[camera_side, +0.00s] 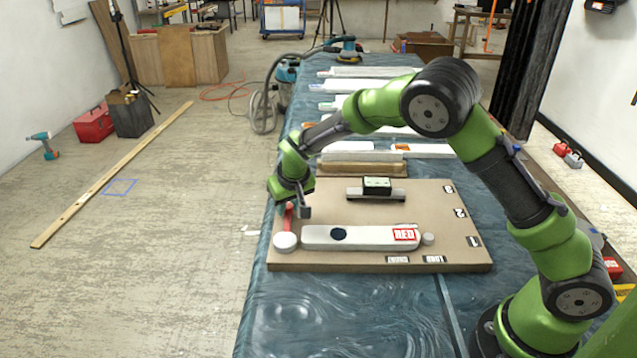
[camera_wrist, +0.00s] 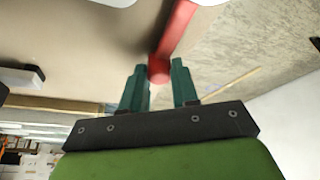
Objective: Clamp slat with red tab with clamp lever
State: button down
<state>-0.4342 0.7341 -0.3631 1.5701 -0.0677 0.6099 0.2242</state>
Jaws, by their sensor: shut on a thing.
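The white slat with the red-lettered tab (camera_side: 360,237) lies flat along the front of a tan board. Its tab (camera_side: 405,234) is at the right end and a dark round spot is left of its middle. The clamp's round white hub (camera_side: 285,242) stands beside the slat's left end. The red clamp lever (camera_side: 289,216) runs from the hub toward the back of the board. My gripper (camera_side: 296,211) is at the lever's far end. In the wrist view the lever (camera_wrist: 176,35) has its rounded end between my gripper's green fingers (camera_wrist: 160,82), which are shut on it.
The tan board (camera_side: 325,263) lies on a blue-covered table (camera_side: 310,310). A small round peg (camera_side: 428,239) stands off the slat's right end. Several more slats lie farther back.

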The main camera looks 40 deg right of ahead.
jog(key=shift+a, duration=0.1)
jog(key=n, duration=0.1)
jog(key=w+a+n+y, duration=0.1)
jog(key=shift+a+n, duration=0.2)
jog(key=shift+n, duration=0.2)
jog(key=a+n, duration=0.1)
jog(key=n+y, duration=0.1)
jog(key=shift+w+a+n, duration=0.3)
jog(key=shift+a, duration=0.05)
jog(key=a+n+y, duration=0.1)
jog(key=a+n, duration=0.2)
jog(key=n, duration=0.1)
jog(key=shift+a+y, duration=0.1)
jog(key=shift+y, duration=0.3)
jog(key=a+n+g, duration=0.1)
jog(key=n, duration=0.1)
jog(key=s+a+n+y, duration=0.1)
jog(key=n, duration=0.1)
jog(key=shift+a+n+g, duration=0.4)
jog(key=shift+s+a+n+g+y, duration=0.25)
jog(key=shift+s+a+n, duration=0.2)
jog(key=shift+n, duration=0.55)
jog(key=shift+s+a+n+g+y, duration=0.15)
jog(key=shift+s+a+n+g, duration=0.25)
jog(key=shift+n, duration=0.6)
